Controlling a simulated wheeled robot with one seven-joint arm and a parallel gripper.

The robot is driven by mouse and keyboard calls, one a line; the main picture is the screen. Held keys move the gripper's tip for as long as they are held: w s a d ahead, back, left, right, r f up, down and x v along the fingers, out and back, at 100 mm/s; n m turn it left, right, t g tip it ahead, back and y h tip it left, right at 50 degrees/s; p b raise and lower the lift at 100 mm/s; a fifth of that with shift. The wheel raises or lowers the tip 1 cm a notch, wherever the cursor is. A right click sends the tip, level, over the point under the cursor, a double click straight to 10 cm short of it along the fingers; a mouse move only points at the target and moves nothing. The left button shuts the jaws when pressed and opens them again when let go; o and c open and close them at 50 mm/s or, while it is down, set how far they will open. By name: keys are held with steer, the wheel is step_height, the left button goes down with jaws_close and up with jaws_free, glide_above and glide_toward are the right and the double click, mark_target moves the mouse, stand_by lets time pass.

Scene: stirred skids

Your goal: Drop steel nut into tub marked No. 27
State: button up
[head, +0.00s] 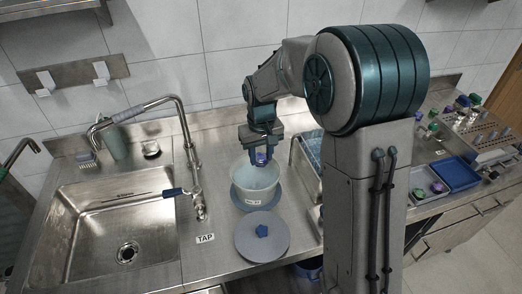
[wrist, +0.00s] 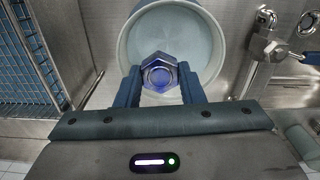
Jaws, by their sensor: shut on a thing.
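My gripper (head: 260,158) is above the white tub (head: 255,192), over its opening. The tub carries a small label too small to read for certain, and it stands on a blue round base. In the wrist view my gripper (wrist: 160,88) is shut on the steel nut (wrist: 158,70), a hexagonal piece with a bluish-purple centre. In that view the tub (wrist: 130,62) lies below the nut, which overlaps the near part of its opening. The nut also shows small between the fingers in the head view.
A round grey lid (head: 262,240) with a blue knob lies in front of the tub. A sink (head: 120,225) with a tap (head: 185,130) is at left. A blue rack (wrist: 30,65) stands close beside the tub. Blue trays (head: 455,174) and coloured pieces are at right.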

mark_target(261, 157)
steer(key=shift+f+b, duration=1.05)
steer(key=shift+f, duration=0.9)
steer(key=o, duration=1.1)
steer(key=shift+r, duration=0.1)
step_height(261, 157, up, 14)
steer(key=b, duration=0.1)
